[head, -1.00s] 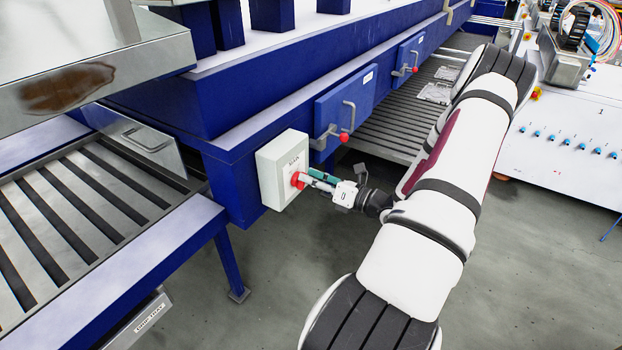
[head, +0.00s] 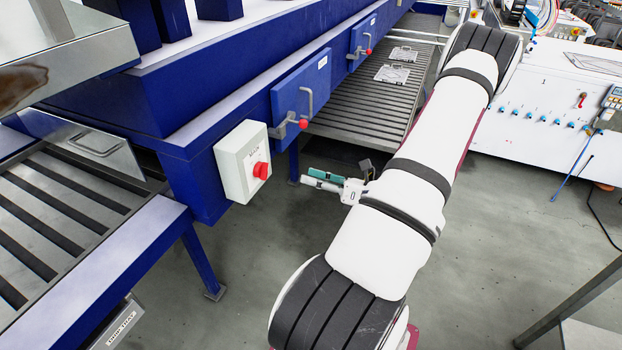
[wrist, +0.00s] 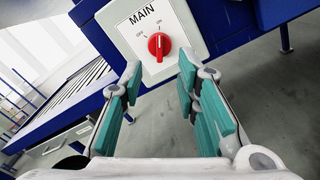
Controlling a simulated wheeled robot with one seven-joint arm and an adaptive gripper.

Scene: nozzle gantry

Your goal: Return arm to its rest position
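My gripper (head: 322,180) is clear of the machine, in the air to the right of a white switch box (head: 232,165) with a red rotary knob (head: 262,171). In the wrist view, my gripper (wrist: 160,110) has its two teal-padded fingers spread apart with nothing between them. Beyond the fingertips is the box face (wrist: 128,22), labelled MAIN, with the red knob (wrist: 159,46) on it. A gap separates the fingers from the knob in the head view. My white arm with dark bands crosses the right half of the head view.
The blue machine (head: 180,90) has side doors with red-tipped handles (head: 303,123). A roller conveyor (head: 365,120) carries metal plates behind my arm. A slatted conveyor (head: 60,210) stands at left, a white cabinet (head: 530,130) at right. Grey floor (head: 500,230) lies open at right.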

